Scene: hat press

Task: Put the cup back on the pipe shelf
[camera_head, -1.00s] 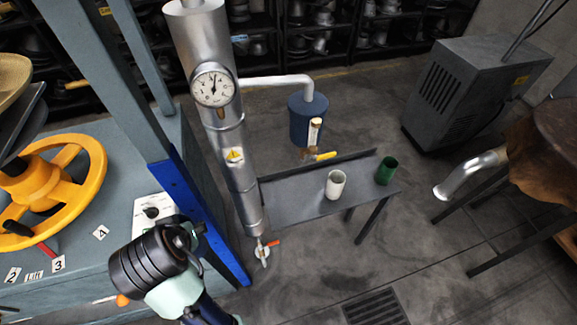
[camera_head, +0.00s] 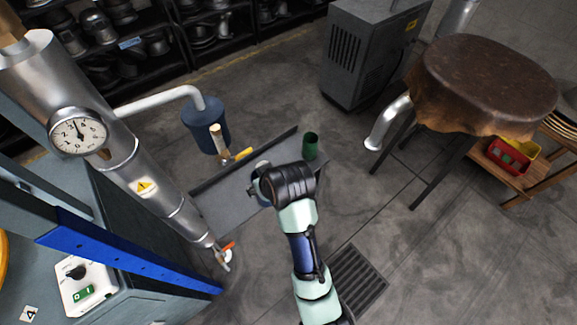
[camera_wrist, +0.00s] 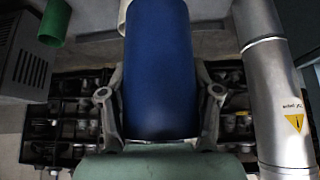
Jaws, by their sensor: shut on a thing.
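My gripper (camera_wrist: 160,110) is shut on a blue cup (camera_wrist: 160,65), which fills the middle of the wrist view between the two fingers. In the head view my gripper (camera_head: 264,184) appears over the front part of the grey pipe shelf (camera_head: 225,203); its own wrist hides the held cup there. I cannot tell whether the cup touches the shelf. A green cup (camera_head: 310,146) stands at the shelf's right end and also shows in the wrist view (camera_wrist: 55,22). A white cup (camera_wrist: 123,18) shows partly behind the blue cup; my gripper mostly hides it in the head view.
The silver pipe (camera_head: 150,175) with a gauge (camera_head: 78,132) rises left of the shelf. A dark blue tank (camera_head: 206,125) with a yellow-handled valve (camera_head: 240,155) hangs behind it. A red-handled valve (camera_head: 226,250) is at the pipe's foot. A leather-covered stand (camera_head: 485,85) is right.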

